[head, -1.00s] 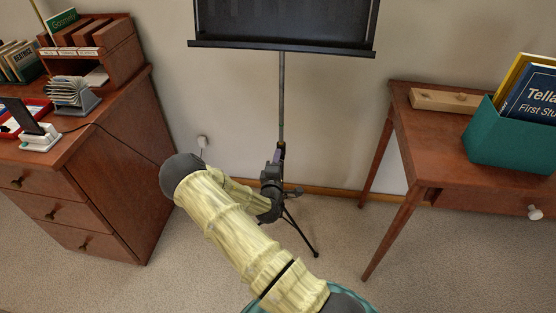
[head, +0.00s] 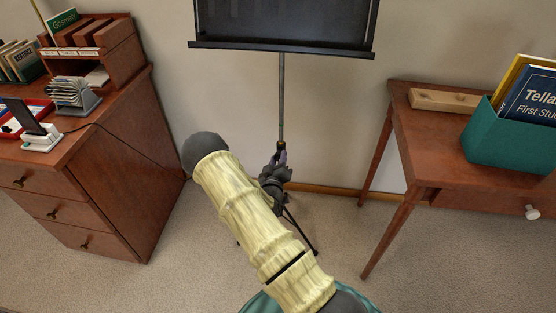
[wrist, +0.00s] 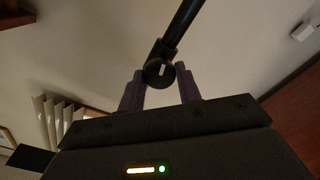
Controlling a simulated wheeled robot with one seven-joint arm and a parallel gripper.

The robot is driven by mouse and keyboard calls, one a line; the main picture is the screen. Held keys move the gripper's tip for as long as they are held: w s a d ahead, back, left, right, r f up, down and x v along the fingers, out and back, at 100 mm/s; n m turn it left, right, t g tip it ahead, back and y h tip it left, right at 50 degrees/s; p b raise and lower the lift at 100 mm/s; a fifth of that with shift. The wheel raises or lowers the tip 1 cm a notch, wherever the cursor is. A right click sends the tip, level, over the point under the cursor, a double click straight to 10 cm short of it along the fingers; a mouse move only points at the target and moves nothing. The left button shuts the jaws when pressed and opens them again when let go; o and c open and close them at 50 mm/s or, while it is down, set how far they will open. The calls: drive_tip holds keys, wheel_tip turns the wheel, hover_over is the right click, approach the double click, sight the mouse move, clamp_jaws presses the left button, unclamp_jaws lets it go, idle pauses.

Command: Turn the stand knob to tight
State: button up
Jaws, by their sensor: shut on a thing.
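The black music stand (head: 283,45) stands upright against the wall, with its desk at the top and a thin pole (head: 281,100) below. The stand knob (wrist: 158,72) is a dark round knob with a white mark, on the collar of the pole in the wrist view. My gripper (wrist: 160,80) is shut on the knob, with one purple finger on each side of it. In the head view my gripper (head: 278,157) is at the pole, and my arm hides the knob and part of the stand's legs.
A wooden drawer desk (head: 110,160) with racks and a phone stands at the left. A wooden side table (head: 420,140) with a teal book box (head: 512,135) stands at the right.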

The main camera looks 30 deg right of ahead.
drive_tip(key=shift+m, duration=1.3)
drive_tip(key=o, duration=1)
drive_tip(key=shift+c, duration=0.2)
drive_tip(key=p+v, duration=0.2)
drive_tip(key=v, duration=1.5)
drive_tip(key=shift+a, duration=0.1)
